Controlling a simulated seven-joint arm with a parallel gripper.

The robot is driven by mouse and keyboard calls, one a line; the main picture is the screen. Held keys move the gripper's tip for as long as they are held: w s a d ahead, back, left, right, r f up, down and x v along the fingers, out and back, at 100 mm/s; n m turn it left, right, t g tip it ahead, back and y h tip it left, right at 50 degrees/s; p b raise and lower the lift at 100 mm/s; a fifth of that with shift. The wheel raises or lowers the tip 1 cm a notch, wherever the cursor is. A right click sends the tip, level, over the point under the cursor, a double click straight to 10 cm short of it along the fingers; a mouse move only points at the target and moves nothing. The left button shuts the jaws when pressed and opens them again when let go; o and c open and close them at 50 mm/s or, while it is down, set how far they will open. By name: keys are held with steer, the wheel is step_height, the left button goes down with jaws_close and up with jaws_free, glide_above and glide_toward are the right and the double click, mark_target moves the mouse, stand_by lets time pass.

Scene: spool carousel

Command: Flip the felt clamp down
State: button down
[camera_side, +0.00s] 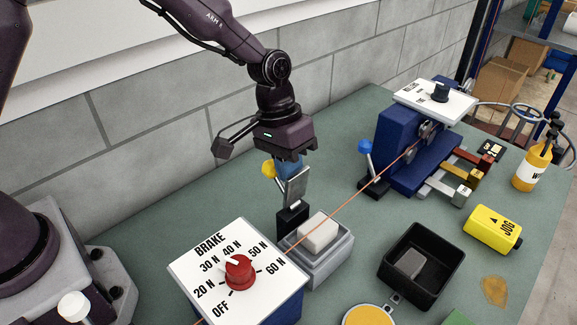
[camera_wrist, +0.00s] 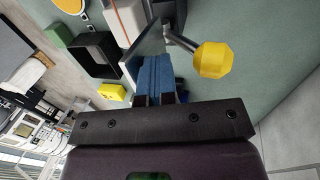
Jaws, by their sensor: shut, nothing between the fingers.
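The felt clamp has a grey metal flap (camera_side: 297,187), which stands up from a black post (camera_side: 292,219), and a yellow knob (camera_side: 268,169) on a short lever. In the wrist view the flap (camera_wrist: 143,47) and the yellow knob (camera_wrist: 212,60) lie close to my fingers. A white felt block (camera_side: 319,233) sits in a grey base (camera_side: 325,262) beside the post, with the flap clear of it. My gripper (camera_side: 289,170) is shut and empty, its blue fingers (camera_wrist: 155,75) just behind the raised flap. I cannot tell whether they touch it.
A copper-coloured wire (camera_side: 340,220) runs over the felt block, from the brake box (camera_side: 238,272) towards the blue winder (camera_side: 400,140). A black bin (camera_side: 422,264) and a yellow jog box (camera_side: 493,229) stand to the right.

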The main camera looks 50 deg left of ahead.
mark_target(303, 179)
steer(key=shift+d+y, duration=1)
steer(key=shift+y, duration=0.1)
steer(key=shift+d+y, duration=0.6)
steer(key=shift+y, duration=0.3)
steer(key=d+y, duration=0.1)
steer(key=d+f+y, duration=0.1)
steer(key=y, duration=0.1)
steer(key=shift+d+y, duration=0.1)
steer(key=shift+y, duration=0.2)
steer(key=shift+d+f+y, duration=0.4)
steer(key=shift+d+y, duration=0.1)
steer(key=shift+y, duration=0.5)
steer(key=f+y, duration=0.1)
steer(key=d+y, duration=0.1)
steer(key=y, duration=0.1)
steer(key=shift+d+f, duration=0.2)
steer(key=shift+f, duration=0.15)
steer(key=shift+f+y, duration=0.15)
steer(key=shift+y, duration=0.25)
steer(key=shift+d+f, duration=0.4)
steer(key=shift+f, duration=0.3)
steer(key=shift+d+f, duration=0.1)
steer(key=shift+f, duration=0.15)
